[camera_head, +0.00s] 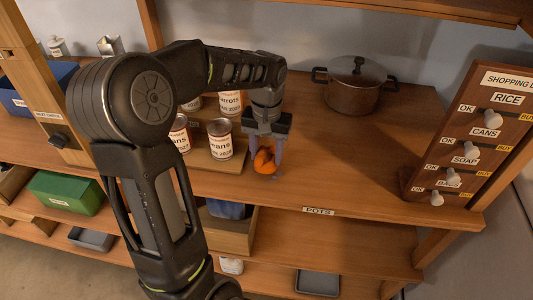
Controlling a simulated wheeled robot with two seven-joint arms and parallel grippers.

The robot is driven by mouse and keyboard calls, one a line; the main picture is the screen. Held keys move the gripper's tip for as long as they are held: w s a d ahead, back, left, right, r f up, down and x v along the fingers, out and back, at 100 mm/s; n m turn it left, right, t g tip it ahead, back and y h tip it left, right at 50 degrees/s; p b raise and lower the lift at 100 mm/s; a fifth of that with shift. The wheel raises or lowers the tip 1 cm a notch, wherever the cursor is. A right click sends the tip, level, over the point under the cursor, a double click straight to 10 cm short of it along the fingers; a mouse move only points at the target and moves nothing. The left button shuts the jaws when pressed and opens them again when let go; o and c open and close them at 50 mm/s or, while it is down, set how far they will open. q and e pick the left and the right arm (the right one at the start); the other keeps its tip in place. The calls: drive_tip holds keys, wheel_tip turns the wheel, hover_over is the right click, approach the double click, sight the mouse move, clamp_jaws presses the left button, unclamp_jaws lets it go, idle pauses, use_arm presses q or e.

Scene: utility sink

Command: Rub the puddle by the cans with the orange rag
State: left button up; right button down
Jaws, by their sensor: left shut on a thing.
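The orange rag (264,161) is bunched between the fingers of my left gripper (265,152), low over the wooden shelf top. My left gripper is shut on it and points down. A small bluish patch, which looks like the puddle (273,174), shows at the rag's lower edge; the rag and fingers hide the rest. I cannot tell whether the rag presses on it. The cans (220,139) stand just left of the gripper on a raised wooden board, partly hidden by my arm. My right gripper is not in view.
A lidded brown pot (352,86) stands at the back right. A wooden shopping-list board (472,135) with knobs stands at the right end. The shelf (350,155) between gripper and board is clear. A green box (66,192) sits lower left.

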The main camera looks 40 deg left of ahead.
use_arm(q)
drive_tip(key=shift+r+p, duration=0.95)
drive_tip(key=shift+r, duration=0.8)
drive_tip(key=shift+w, duration=0.1)
drive_tip(key=shift+r+p, duration=0.7)
drive_tip(key=shift+r, duration=0.8)
